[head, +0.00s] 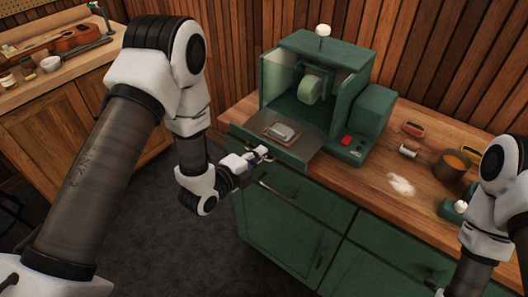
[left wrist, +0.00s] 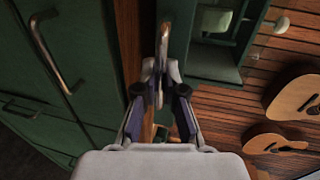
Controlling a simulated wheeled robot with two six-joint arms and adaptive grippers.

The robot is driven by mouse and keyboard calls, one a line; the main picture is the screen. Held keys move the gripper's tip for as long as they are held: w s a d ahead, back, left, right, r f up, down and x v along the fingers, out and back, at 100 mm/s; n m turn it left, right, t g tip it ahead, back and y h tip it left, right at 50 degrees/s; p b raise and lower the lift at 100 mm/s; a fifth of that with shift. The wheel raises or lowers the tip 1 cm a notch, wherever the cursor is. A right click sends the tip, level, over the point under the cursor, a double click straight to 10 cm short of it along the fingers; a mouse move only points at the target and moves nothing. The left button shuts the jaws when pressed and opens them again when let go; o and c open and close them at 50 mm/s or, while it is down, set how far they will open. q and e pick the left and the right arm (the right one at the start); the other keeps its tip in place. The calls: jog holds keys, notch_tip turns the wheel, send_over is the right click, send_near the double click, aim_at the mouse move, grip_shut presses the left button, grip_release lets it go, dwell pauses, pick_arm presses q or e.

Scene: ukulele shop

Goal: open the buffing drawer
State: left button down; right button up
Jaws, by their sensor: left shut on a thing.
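The green buffing machine (head: 318,85) stands on the wooden counter, with a pale wheel (head: 311,89) in its open hood. The buffing drawer (head: 300,150) at its base stands out at the front, and its grey inside shows. A grey block on a brown base (head: 281,132) lies in it. My left gripper (head: 260,154) is at the drawer's front, shut on the metal drawer handle, which shows between the fingertips (left wrist: 160,82) in the left wrist view as an upright bar (left wrist: 164,42). My right gripper is out of the picture; only part of its arm shows at the right edge.
The green cabinet (head: 285,225) below has bar handles, one (left wrist: 50,55) close by in the left wrist view. A brown pot (head: 453,165), a spool (head: 409,149) and white powder (head: 400,185) lie on the counter right of the machine. Floor at the left front is clear.

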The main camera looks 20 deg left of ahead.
pick_arm(q)
jog(key=shift+s+a, duration=0.1)
jog(key=shift+s, duration=0.3)
jog(key=c, duration=1.2)
grip_release()
jog(key=shift+w, duration=0.1)
jog(key=shift+c, duration=0.2)
jog(key=v, duration=0.7)
jog(key=shift+s, duration=0.25)
